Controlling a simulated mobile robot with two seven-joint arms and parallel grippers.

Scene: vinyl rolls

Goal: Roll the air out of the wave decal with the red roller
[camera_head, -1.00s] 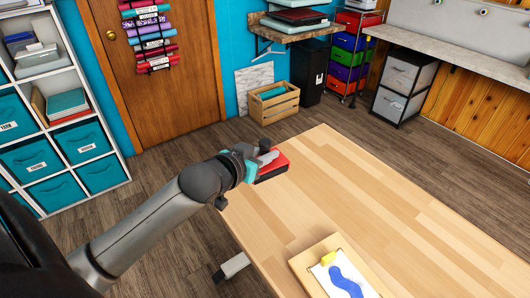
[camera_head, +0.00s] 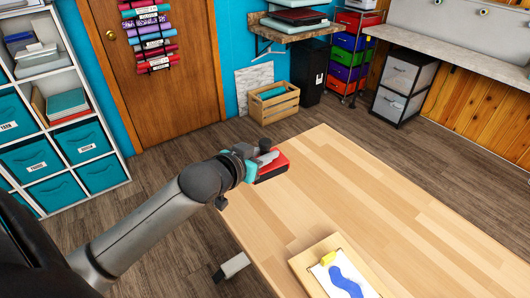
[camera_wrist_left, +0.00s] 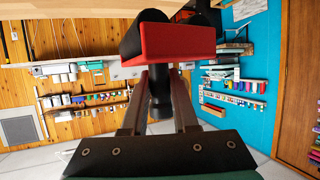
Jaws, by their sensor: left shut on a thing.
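My left gripper (camera_head: 258,163) is shut on the red roller (camera_head: 274,167) at the far left part of the table. In the left wrist view, the gripper's fingers (camera_wrist_left: 159,95) close on the roller's dark handle, and the red and black head (camera_wrist_left: 176,43) is beyond them. The blue wave decal (camera_head: 346,281) lies on a white sheet with a yellow patch at its top left. That sheet rests on a light wooden board (camera_head: 303,263) at the bottom of the head view, cut off by the frame. The roller is well apart from the decal. My right gripper is out of view.
The wooden table (camera_head: 365,200) is bare between the roller and the board. A wooden crate (camera_head: 270,103) and a black bin (camera_head: 308,78) stand on the floor behind it. A shelf unit with teal bins (camera_head: 66,148) is at the left.

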